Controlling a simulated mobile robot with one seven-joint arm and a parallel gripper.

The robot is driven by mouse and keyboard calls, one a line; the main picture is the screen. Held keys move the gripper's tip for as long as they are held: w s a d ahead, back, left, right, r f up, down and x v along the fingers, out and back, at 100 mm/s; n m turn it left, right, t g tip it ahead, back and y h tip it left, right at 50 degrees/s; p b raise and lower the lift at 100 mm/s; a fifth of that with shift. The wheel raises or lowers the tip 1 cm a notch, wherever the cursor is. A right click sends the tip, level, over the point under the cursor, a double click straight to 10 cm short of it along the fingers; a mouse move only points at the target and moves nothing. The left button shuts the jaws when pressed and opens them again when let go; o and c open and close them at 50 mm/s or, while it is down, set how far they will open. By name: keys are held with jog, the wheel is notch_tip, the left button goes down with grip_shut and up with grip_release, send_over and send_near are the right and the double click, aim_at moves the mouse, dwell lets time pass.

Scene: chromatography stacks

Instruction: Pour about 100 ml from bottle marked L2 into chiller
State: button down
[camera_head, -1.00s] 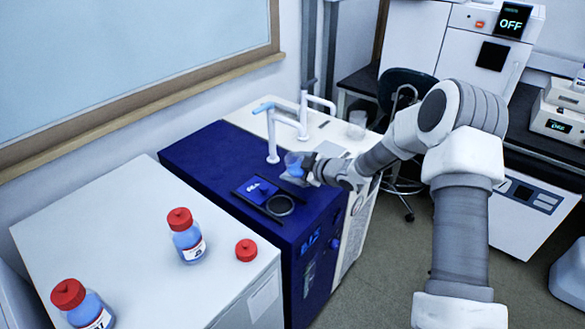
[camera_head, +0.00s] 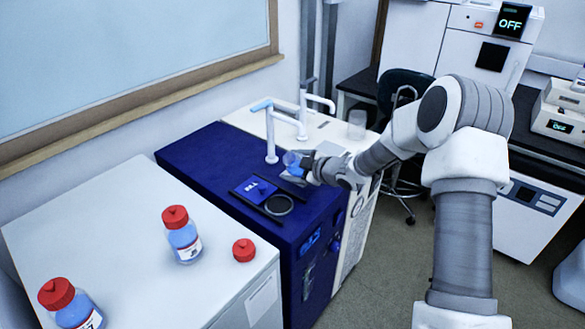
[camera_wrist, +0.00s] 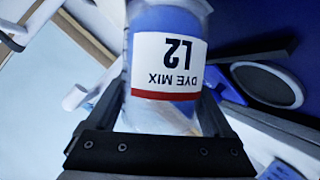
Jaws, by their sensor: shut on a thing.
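My gripper (camera_head: 300,169) is shut on the bottle marked L2 (camera_head: 291,160). In the wrist view the bottle (camera_wrist: 168,65) shows its white "DYE MIX L2" label upside down, with blue liquid behind and above it. Its mouth is out of that view, and its exact tilt is hard to tell in the head view. The chiller (camera_head: 195,160) is a dark blue cabinet. Its top has a round dark opening with a pale rim (camera_head: 279,205) and a blue lid plate (camera_head: 253,190) beside it. The bottle is above the chiller top, behind the round opening and apart from it.
Two red-capped bottles (camera_head: 182,235) (camera_head: 71,304) and a loose red cap (camera_head: 244,250) are on the white cabinet (camera_head: 135,265) at left. White faucets (camera_head: 271,140) rise behind the held bottle. A clear beaker (camera_head: 357,124) stands farther back.

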jog(key=shift+w+f+b, duration=0.1)
jog(key=shift+b, duration=0.95)
jog(key=shift+d+n+t+b, duration=0.15)
jog(key=shift+n+t+b, duration=0.2)
jog(key=shift+b, duration=0.3)
jog(key=shift+w+f+n+h+b, duration=0.2)
jog(key=shift+n+h+b, duration=0.2)
jog(key=shift+b, duration=1.2)
jog(key=shift+r, duration=0.1)
jog(key=shift+d+f+t+b, duration=0.1)
jog(key=shift+f+t+b, duration=0.15)
jog(key=shift+b, duration=0.75)
jog(key=shift+n+b, duration=0.35)
jog(key=shift+b, duration=0.65)
jog(key=shift+r, duration=0.1)
jog(key=shift+w+d+f+n+t+b, duration=0.1)
jog(key=shift+f+n+t+b, duration=0.25)
jog(key=shift+b, duration=1.3)
jog(key=shift+r+h+b, duration=0.15)
jog(key=shift+h+b, duration=0.15)
jog(key=shift+b, duration=0.05)
